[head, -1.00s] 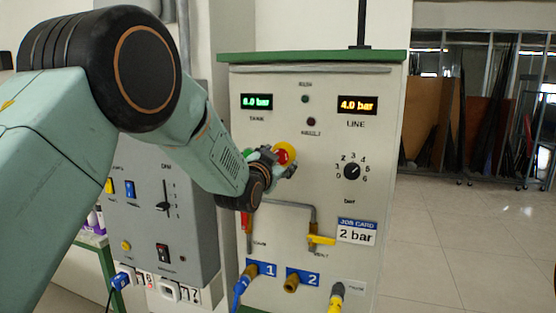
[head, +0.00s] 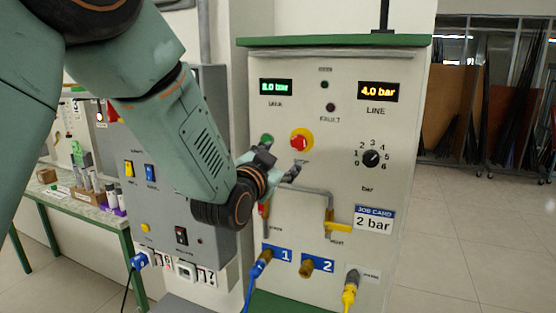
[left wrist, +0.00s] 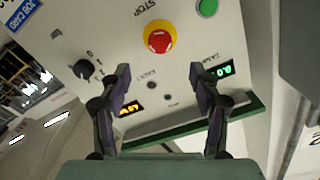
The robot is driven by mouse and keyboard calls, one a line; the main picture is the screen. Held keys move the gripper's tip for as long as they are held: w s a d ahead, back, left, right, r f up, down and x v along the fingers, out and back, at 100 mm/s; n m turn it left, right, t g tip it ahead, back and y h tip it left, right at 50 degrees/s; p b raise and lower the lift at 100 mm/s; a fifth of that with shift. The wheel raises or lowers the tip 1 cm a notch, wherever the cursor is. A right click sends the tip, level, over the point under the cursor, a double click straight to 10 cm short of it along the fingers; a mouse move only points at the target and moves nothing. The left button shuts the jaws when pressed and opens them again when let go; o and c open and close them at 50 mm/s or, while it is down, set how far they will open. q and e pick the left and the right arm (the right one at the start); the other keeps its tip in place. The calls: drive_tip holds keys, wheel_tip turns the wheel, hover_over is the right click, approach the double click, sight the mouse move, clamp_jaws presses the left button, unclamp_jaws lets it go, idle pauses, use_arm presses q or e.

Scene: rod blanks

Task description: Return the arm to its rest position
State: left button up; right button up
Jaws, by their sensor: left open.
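My left arm comes in from the upper left in the head view. My left gripper (head: 278,168) is in front of the pale panel (head: 350,135), just below the red stop button on a yellow base (head: 301,141). In the left wrist view the left gripper (left wrist: 165,85) is open and empty, its two dark fingers spread apart. The stop button (left wrist: 159,38) shows beyond the gap between them, with the green button (left wrist: 207,8) to its right. Part of the green button is close to the gripper in the head view. My right gripper is not in view.
The panel carries a dial (head: 371,158), a job card (head: 374,219) reading 2 bar, a yellow-handled valve (head: 338,227) and hose ports below. A grey box (head: 185,235) with switches stands left of it. A table (head: 90,205) with small items is further left. Open floor (head: 470,240) lies right.

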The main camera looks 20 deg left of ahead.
use_arm(q)
drive_tip(key=shift+s, duration=0.4)
drive_tip(key=shift+w, duration=0.1)
drive_tip(key=s+f+n+g+b, duration=0.25)
drive_tip(key=s+f, duration=0.35)
drive_tip(key=f, duration=0.7)
drive_tip(key=s+f+n+g+b, duration=0.1)
drive_tip(key=s+f+g+b, duration=0.3)
drive_tip(key=f, duration=0.8)
drive_tip(key=s+f+n+g+b, duration=0.1)
drive_tip(key=s+f+n+g, duration=0.15)
drive_tip(key=s+f, duration=0.75)
drive_tip(key=s+f+g+b, duration=0.9)
drive_tip(key=s+f, duration=1.5)
drive_tip(key=f, duration=0.4)
drive_tip(key=shift+s+a+y+b, duration=0.25)
drive_tip(key=shift+s+y+b, duration=0.1)
drive_tip(key=shift+b, duration=0.25)
drive_tip(key=shift+f, duration=0.15)
